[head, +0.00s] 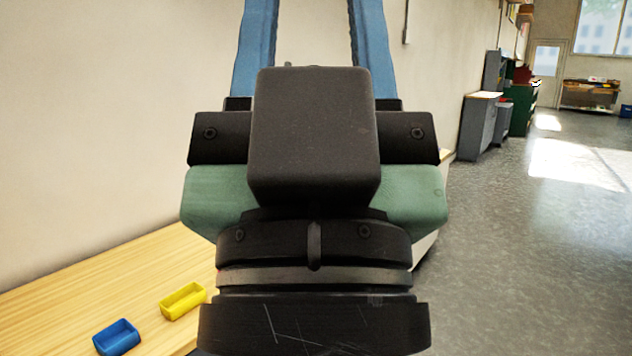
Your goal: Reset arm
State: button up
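My gripper (313,30) is raised in front of the camera and fills the middle of the head view. Its two blue fingers point up and stand well apart, with only plain wall showing between them. The fingertips are cut off by the top edge of the picture. The gripper's dark body and green housing hide much of what lies behind. No object shows in its grasp.
A wooden table (120,276) stands at lower left against a beige wall. A blue bin (117,338) and a yellow bin (183,301) sit on it. Grey floor (520,265) lies open at right, with cabinets (483,125) along the wall further back.

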notch_tip(320, 180, up, 36)
jog(key=p, duration=3.4)
jog(key=shift+w+r+p, duration=0.2)
jog(key=shift+p, duration=0.1)
